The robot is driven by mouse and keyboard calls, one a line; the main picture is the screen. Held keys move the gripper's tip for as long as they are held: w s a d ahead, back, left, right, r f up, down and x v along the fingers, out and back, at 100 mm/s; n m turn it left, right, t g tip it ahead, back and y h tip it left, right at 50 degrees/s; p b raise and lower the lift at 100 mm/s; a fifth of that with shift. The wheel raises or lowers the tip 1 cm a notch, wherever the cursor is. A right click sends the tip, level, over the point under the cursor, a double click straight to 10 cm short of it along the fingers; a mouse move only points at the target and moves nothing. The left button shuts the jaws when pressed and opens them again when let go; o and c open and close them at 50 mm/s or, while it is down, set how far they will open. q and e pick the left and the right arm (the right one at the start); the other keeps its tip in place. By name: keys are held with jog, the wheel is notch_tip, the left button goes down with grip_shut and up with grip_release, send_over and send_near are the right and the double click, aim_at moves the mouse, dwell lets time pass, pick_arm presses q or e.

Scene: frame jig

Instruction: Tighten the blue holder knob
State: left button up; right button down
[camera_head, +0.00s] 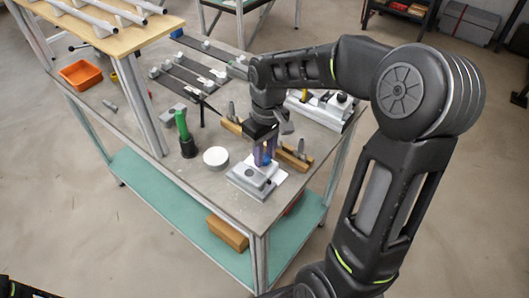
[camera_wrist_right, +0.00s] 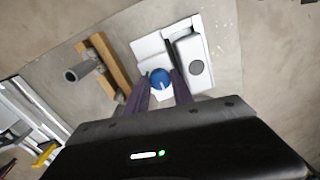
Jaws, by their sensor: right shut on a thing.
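The blue holder knob (camera_wrist_right: 160,78) shows between my right gripper's fingertips in the right wrist view, with a pale line across its top. It stands on a white and grey holder (camera_wrist_right: 193,50). In the head view the holder (camera_head: 250,181) sits near the front corner of the grey worktable (camera_head: 222,191). My right gripper (camera_head: 264,158) points straight down over it, with its fingers closed around the knob, which they mostly hide there. The right gripper (camera_wrist_right: 160,85) also shows in the wrist view. My left gripper is not in view.
A white round disc (camera_head: 216,157) and a green-handled tool (camera_head: 182,125) are to the left. An orange bin (camera_head: 81,75) and dark bars (camera_head: 187,75) lie farther back.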

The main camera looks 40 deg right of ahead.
jog(key=shift+m, duration=0.3)
jog(key=m+b, duration=0.1)
jog(key=m, duration=0.4)
jog(key=shift+b, duration=0.35)
jog(key=m, duration=0.3)
jog(key=shift+m+b, duration=0.3)
jog(key=shift+b, duration=0.1)
jog(key=m, duration=0.3)
jog(key=shift+m+t+b, duration=0.3)
jog(key=shift+b, duration=0.1)
jog(key=m+b, duration=0.1)
jog(key=m, duration=0.3)
jog(key=shift+m, duration=0.3)
jog(key=m+b, duration=0.1)
jog(key=m, duration=0.3)
jog(key=shift+m+h, duration=0.4)
jog(key=shift+r, duration=0.1)
jog(key=c, duration=1.4)
grip_release()
jog(key=shift+s, duration=0.1)
